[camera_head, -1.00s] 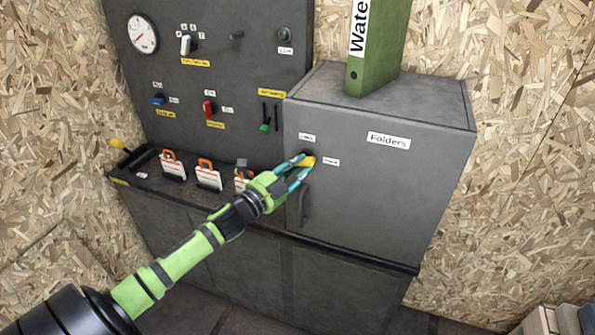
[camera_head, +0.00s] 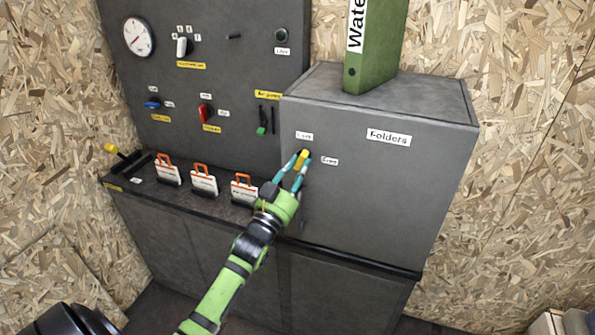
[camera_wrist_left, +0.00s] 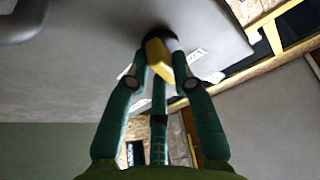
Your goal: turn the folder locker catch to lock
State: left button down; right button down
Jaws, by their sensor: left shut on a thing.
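The folder locker (camera_head: 375,185) is a grey box with a "Folders" label on its door. Its yellow catch (camera_head: 301,160) sits at the left of the door, between a label above it and a label to its right. The catch now points close to upright in the head view, toward the upper label. My left gripper (camera_head: 298,169) is shut on the catch from below. In the left wrist view the yellow catch (camera_wrist_left: 158,60) shows between the fingertips, on a dark round base. My right gripper is not in view.
A green binder (camera_head: 376,45) stands on the locker. Left of it is a dark panel (camera_head: 215,70) with a gauge (camera_head: 138,37), knobs and switches. Several white tags with orange clips (camera_head: 204,181) stand on the ledge below. The locker door handle (camera_wrist_left: 22,20) shows in the wrist view.

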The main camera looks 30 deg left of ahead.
pick_arm(q)
jog(key=shift+d+n+y, duration=0.1)
jog(key=shift+n+y, duration=0.75)
jog(key=shift+n, duration=0.8)
jog(key=shift+d+n+y, duration=0.1)
jog(key=shift+n+y, duration=0.75)
jog(key=shift+n, duration=0.8)
jog(key=c, duration=1)
grip_release()
jog(key=shift+c, duration=0.2)
jog(key=v, duration=1.2)
jog(key=shift+d, duration=0.1)
